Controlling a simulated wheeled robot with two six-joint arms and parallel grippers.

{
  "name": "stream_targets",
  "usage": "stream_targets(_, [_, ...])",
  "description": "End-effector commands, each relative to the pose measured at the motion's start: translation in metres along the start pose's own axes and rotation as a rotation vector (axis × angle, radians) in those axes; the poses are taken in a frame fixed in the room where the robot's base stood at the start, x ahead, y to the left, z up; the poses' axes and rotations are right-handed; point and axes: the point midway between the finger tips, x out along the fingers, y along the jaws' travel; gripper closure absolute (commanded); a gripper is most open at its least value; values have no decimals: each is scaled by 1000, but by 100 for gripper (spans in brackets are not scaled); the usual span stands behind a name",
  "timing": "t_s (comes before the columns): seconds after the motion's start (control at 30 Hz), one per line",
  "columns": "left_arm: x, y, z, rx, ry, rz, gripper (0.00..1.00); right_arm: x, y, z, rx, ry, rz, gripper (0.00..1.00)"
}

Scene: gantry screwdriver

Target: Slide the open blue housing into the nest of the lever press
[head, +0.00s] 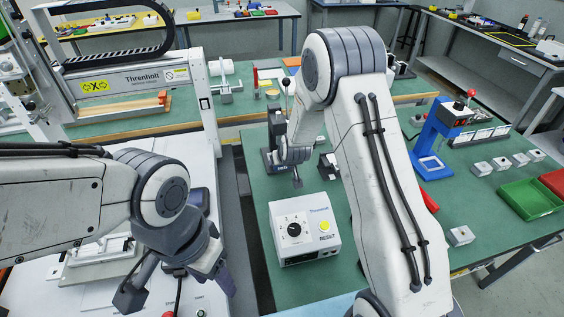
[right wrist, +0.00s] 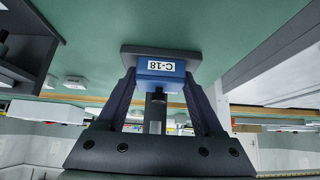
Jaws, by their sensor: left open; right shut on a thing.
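In the right wrist view my right gripper (right wrist: 160,100) is shut on a blue housing (right wrist: 161,68) with a white "C-18" label. A flat grey plate (right wrist: 190,53) lies directly behind the housing; whether they touch or the housing is seated cannot be told. A dark upright press-like stand (head: 277,130) stands on the green table in the head view, right beside my right gripper (head: 297,172). The housing is not distinct in the head view. My left gripper (head: 178,290) is open and empty, low over the white surface at lower left.
A white control box (head: 304,230) with a dial and yellow button stands in front of the stand. A blue press (head: 436,135) with a red knob, small grey blocks (head: 483,168) and a green bin (head: 530,200) are on the right. A gantry (head: 130,80) is at left.

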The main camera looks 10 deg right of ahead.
Motion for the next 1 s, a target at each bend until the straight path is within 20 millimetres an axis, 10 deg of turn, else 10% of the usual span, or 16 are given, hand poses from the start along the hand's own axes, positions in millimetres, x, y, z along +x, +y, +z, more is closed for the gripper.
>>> stream_targets(0.3, [1,0,0,0,0,0,45,1,0,1,0,1,0,100])
stream_targets(0.33, [1,0,0,0,0,0,45,1,0,1,0,0,0,27])
stream_targets(0.4, [1,0,0,0,0,0,45,1,0,1,0,0,0,1])
stream_targets(1.0, [0,0,0,0,0,0,45,0,0,0,0,0,0,0])
